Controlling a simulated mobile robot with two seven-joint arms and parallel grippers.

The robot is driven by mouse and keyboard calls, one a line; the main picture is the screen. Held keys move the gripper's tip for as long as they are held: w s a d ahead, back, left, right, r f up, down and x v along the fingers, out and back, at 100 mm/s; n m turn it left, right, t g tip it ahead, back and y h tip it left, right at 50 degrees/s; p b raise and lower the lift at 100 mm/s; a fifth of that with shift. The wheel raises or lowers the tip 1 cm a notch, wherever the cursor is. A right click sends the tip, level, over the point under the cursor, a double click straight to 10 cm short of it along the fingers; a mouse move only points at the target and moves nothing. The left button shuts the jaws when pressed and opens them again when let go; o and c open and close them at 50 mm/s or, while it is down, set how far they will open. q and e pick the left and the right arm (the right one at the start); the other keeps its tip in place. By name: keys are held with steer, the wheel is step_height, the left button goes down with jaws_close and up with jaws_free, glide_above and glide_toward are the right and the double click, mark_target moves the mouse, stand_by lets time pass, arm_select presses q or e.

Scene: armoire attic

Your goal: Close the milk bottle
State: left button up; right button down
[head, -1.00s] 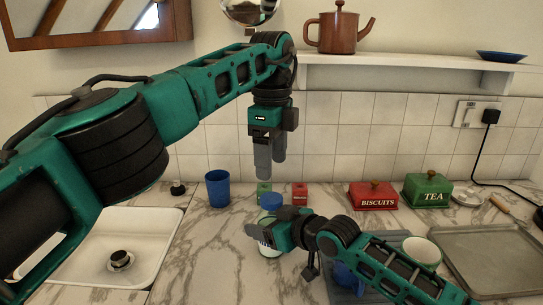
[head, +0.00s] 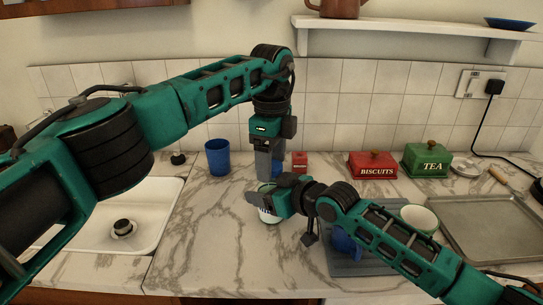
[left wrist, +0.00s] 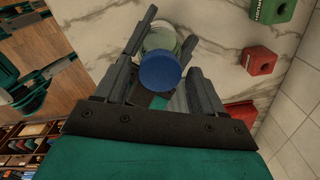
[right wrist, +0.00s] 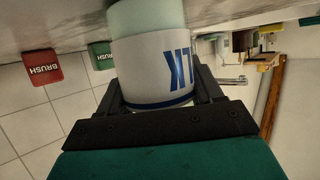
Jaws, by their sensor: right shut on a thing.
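The milk bottle (head: 266,212) stands upright on the counter, its label showing in the right wrist view (right wrist: 160,72). My right gripper (head: 262,204) is shut around its body. A blue cap (head: 277,169) is at the bottle's top, partly hidden by a left finger. In the left wrist view the cap (left wrist: 160,72) covers the bottle neck; I cannot tell whether it is screwed tight. My left gripper (head: 269,168) points down over the bottle. Its fingers are apart on either side of the cap, with a visible gap at the right.
A blue cup (head: 217,157) stands left of the bottle, near the sink (head: 110,215). A red box (head: 299,161) is behind. Biscuits (head: 373,166) and tea (head: 427,160) tins stand at the back right, beyond a grey tray (head: 490,228). The counter's front left is clear.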

arm_select(q)
steer(key=c, duration=1.1)
steer(key=m, duration=0.6)
steer(key=shift+m, duration=0.3)
steer(key=o, duration=1.2)
steer(key=shift+r, duration=2.3)
steer(key=shift+c, duration=0.4)
